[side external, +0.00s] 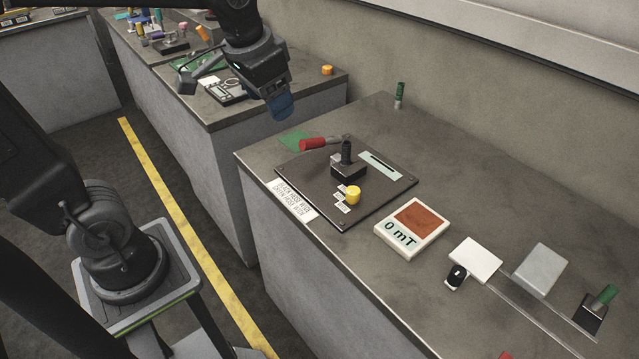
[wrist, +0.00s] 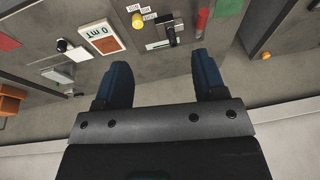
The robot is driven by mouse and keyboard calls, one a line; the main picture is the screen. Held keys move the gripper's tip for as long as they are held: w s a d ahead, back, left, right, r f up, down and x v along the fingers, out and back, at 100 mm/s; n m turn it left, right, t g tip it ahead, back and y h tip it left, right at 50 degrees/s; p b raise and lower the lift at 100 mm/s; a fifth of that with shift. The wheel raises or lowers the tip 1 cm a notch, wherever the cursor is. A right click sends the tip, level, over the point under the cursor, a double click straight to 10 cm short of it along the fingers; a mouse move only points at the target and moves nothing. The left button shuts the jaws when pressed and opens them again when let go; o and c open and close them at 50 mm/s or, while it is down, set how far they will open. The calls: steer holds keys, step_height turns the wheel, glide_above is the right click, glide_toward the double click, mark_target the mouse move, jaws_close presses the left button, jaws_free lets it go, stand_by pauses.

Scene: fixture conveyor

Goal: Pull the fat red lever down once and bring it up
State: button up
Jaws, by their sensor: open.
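The fat red lever (side external: 313,144) lies nearly level at the back left of a dark panel (side external: 375,205), reaching out to the left. It also shows near the top edge of the wrist view (wrist: 202,20). My gripper (side external: 281,108) hangs above and to the left of the lever in the side view, apart from it. Its two blue fingers stand wide apart with nothing between them in the wrist view (wrist: 160,72). In that view the red lever lies beyond the right fingertip. How the lever joins its pivot is too small to tell.
A black upright handle (side external: 346,153) stands close to the right of the lever. A yellow knob (side external: 352,195) is in front of it. A display box (side external: 411,227) reading "0 mT" sits to the right. A green cylinder (side external: 399,95) stands behind.

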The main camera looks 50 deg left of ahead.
steer(key=s+d+f+t, duration=0.2)
steer(key=s, duration=0.6)
steer(key=shift+s+d+h, duration=0.2)
steer(key=shift+s+h, duration=0.2)
steer(key=shift+s+d+f, duration=0.1)
steer(key=shift+s+f, duration=0.15)
steer(key=shift+s, duration=0.05)
steer(key=shift+c, duration=0.8)
steer(key=g+y, duration=0.2)
steer(key=g, duration=0.3)
glide_above(312, 140)
steer(key=d, duration=0.2)
step_height(312, 140, down, 8)
steer(key=f, duration=0.4)
steer(key=a+f, duration=0.1)
steer(key=f, duration=0.3)
steer(key=a+f, duration=0.1)
steer(key=f, duration=0.4)
steer(key=shift+w+a, duration=0.1)
steer(key=shift+a, duration=0.1)
steer(key=shift+c, duration=0.3)
jaws_close()
